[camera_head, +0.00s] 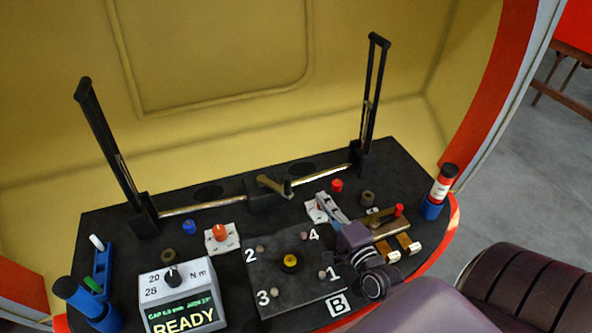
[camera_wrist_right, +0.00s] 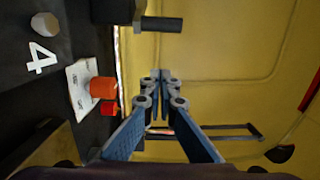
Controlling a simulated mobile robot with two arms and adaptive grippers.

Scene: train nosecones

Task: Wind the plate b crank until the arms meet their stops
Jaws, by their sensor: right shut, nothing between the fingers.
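The crank (camera_head: 272,184) is a brass lever on a dark gearbox (camera_head: 262,196) at the back middle of the black deck. Its dark handle (camera_wrist_right: 160,24) shows at the top of the right wrist view. Brass shafts link the gearbox to the left wiper arm (camera_head: 107,140) and right wiper arm (camera_head: 372,95), both standing up. Plate B (camera_head: 275,285) lies in front, with numbered bolts and a yellow-and-black centre knob. My right gripper (camera_head: 321,197) is shut and empty, to the right of the crank and apart from it; its fingertips (camera_wrist_right: 160,76) touch nothing. My left gripper is out of view.
A display box (camera_head: 178,290) reading READY stands front left. A red-and-white canister (camera_head: 443,184) stands in a blue holder at the right edge. The yellow shell wall (camera_head: 210,55) closes off the back.

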